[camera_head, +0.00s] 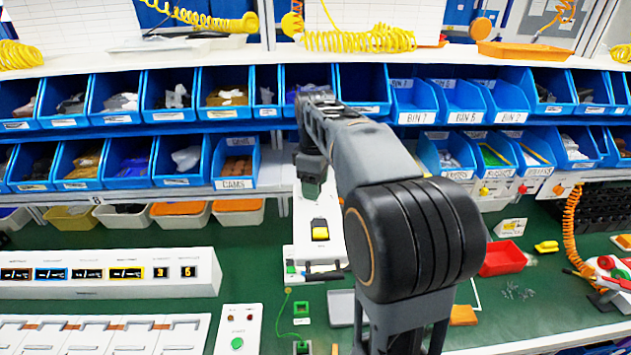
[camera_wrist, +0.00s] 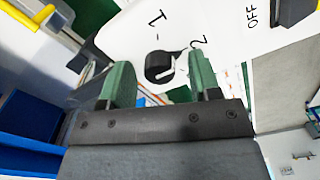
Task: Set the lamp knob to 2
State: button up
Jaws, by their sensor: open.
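In the wrist view a black rotary knob (camera_wrist: 160,68) sits on a white panel (camera_wrist: 222,68) printed with 1, 2 and OFF. The mark 2 (camera_wrist: 201,41) is just right of the knob, and 1 is above it. The fingers partly cover the area around the knob, and I cannot tell its exact setting. My gripper (camera_wrist: 159,75) is open, with one green finger on each side of the knob in the picture; contact cannot be seen. In the head view my gripper (camera_head: 311,183) points down over the white switch box, and the knob is hidden there.
Rows of blue bins (camera_head: 225,92) stand behind. A white display unit (camera_head: 110,275) is at left, a red tray (camera_head: 503,258) at right. Green bench top shows between them.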

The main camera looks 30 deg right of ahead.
notch_tip(320, 180, up, 14)
dwell(0.6)
jog(key=shift+f, duration=0.1)
dwell(0.4)
